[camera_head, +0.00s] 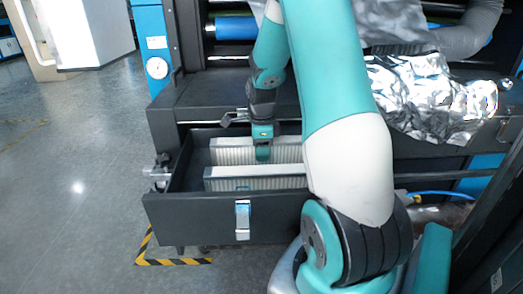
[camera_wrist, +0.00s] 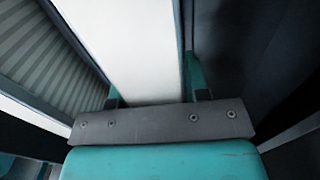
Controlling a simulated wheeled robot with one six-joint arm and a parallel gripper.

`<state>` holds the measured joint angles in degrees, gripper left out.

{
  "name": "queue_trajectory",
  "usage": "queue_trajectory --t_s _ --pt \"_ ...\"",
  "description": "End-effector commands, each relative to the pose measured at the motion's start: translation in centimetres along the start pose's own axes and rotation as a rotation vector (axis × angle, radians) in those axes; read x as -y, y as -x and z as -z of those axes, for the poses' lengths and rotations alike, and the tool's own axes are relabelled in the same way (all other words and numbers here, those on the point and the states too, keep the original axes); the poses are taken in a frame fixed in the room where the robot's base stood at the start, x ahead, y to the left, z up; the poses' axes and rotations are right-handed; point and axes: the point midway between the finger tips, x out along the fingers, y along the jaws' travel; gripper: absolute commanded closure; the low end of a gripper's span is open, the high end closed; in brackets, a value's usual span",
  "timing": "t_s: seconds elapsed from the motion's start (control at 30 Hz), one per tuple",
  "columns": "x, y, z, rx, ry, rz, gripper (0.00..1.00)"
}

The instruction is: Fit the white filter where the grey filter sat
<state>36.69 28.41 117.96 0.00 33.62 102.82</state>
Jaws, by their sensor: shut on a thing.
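My gripper (camera_head: 263,153) reaches down into an open dark drawer (camera_head: 190,208) and is shut on the rear one of two pale pleated filters, which I take as the white filter (camera_head: 228,156). In the wrist view its white edge (camera_wrist: 137,50) lies between my two fingers (camera_wrist: 156,88). The second filter (camera_head: 225,184) stands upright in front of it, apart from it; its pleated face (camera_wrist: 45,65) shows at left in the wrist view. Both look whitish, so I cannot tell which is grey. The lower edge of the held filter is hidden.
The drawer has a front latch (camera_head: 242,220) and sits under a dark machine ledge (camera_head: 215,100). Crumpled silver foil (camera_head: 425,100) lies on the ledge at right. Yellow-black floor tape (camera_head: 175,262) marks the floor below. The floor at left is open.

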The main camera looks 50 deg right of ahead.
Motion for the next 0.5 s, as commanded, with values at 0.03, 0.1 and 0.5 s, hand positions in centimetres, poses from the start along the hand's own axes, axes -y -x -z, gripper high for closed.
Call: queue_trajectory --t_s 0.03,0.1,0.5 --pt "0.01 -0.26 -0.01 0.000 0.000 0.000 0.92" --pt "0.00 -0.47 0.00 0.000 0.000 0.000 0.92" --pt "0.00 -0.47 0.02 0.000 0.000 0.000 0.32"
